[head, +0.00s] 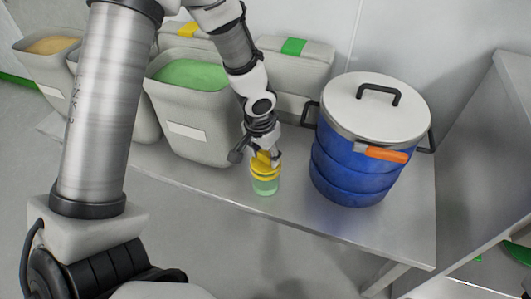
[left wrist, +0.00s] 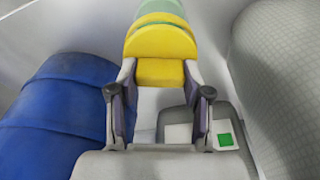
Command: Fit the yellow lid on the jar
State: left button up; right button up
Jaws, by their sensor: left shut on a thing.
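The yellow lid (head: 265,168) is over the mouth of a small translucent green jar (head: 265,187), which stands upright near the table's front edge. My left gripper (head: 263,156) reaches down from above and is shut on the lid's raised grip. In the left wrist view the yellow lid (left wrist: 160,44) is between the fingertips of my left gripper (left wrist: 160,73), with the green jar (left wrist: 160,8) beyond it. The lid lines up with the jar, but I cannot tell whether it is fully seated. My right gripper is out of view.
A blue drum (head: 352,172) with a white lid and orange handle stands right of the jar. A grey bin (head: 190,128) with green contents is close on the left, and more bins stand behind. The metal table (head: 315,212) is bare in front.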

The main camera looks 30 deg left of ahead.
aim_at(261, 165)
pick_arm(q)
jog(key=shift+f+b, duration=0.3)
jog(key=shift+f, duration=0.05)
jog(key=o, duration=1.1)
jog(key=shift+c, duration=0.2)
jog(key=shift+r, duration=0.1)
notch_tip(261, 165, up, 12)
jog(key=s, duration=0.1)
jog(key=shift+s, duration=0.4)
